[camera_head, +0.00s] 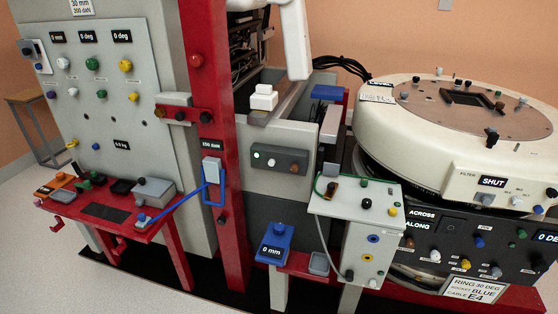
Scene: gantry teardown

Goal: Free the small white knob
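Several small white knobs show, and I cannot tell which one the task names. One white knob (435,255) sits on the black control panel (450,226) below the big white ring at the right. Another white knob (62,63) is on the grey upright panel (88,100) at the left, among coloured knobs. A white stepped block (264,97) sits on top of the grey beam in the middle. Neither of my grippers is in view, and nothing is seen gripping any knob.
A red post (215,110) stands left of the middle. A red shelf (105,210) with several small parts juts out at the left. A pale control box (352,225) stands in front of the white ring (440,110). A blue block marked 0 mm (275,243) sits low in the middle.

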